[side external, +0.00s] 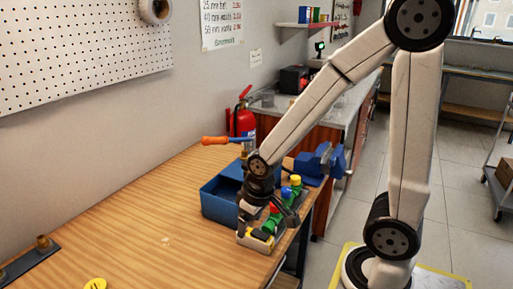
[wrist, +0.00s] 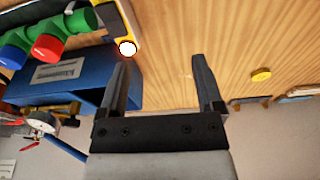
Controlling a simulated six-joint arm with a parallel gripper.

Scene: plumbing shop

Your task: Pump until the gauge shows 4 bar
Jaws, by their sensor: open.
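The pump's blue tank (side external: 222,203) sits on the bench, and its labelled side also shows in the wrist view (wrist: 68,78). An orange lever handle (side external: 214,140) sticks out to the left above the tank, roughly level. The round white gauge (wrist: 42,122) is at the lower left of the wrist view, beside brass fittings (wrist: 60,107). Its needle is too small to read. My gripper (wrist: 160,65) is open, with nothing between its fingers, over the bench beside the tank. In the side view it is at the tank's near end, below and apart from the lever handle.
Green valves with red, blue and yellow caps (side external: 272,213) and a yellow-and-white device (side external: 258,242) stand close to my gripper. A blue vise (side external: 322,162) is at the bench edge. A yellow disc (side external: 96,284) lies left. The bench's middle (side external: 140,215) is clear.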

